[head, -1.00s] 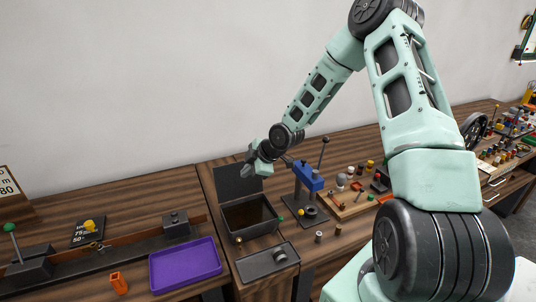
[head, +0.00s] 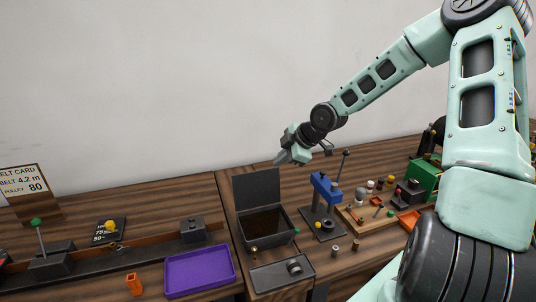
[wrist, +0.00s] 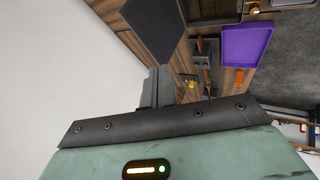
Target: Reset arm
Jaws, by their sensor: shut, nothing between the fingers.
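My gripper (head: 283,160) is raised in the air above the bench, over the open dark box, with its fingers together and nothing held. In the wrist view the closed fingers (wrist: 158,88) point toward the bench, with the box's dark lid (wrist: 152,25) beyond them. My mint-green arm reaches in from the right of the head view. The open box (head: 287,243) stands on the bench below, its lid (head: 257,190) upright at the back.
A purple tray (head: 200,270), an orange part (head: 134,284) and a belt card (head: 25,187) are to the left. A blue press (head: 326,188) and a wooden board (head: 355,226) with small parts stand right of the box. The air in front of the wall is clear.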

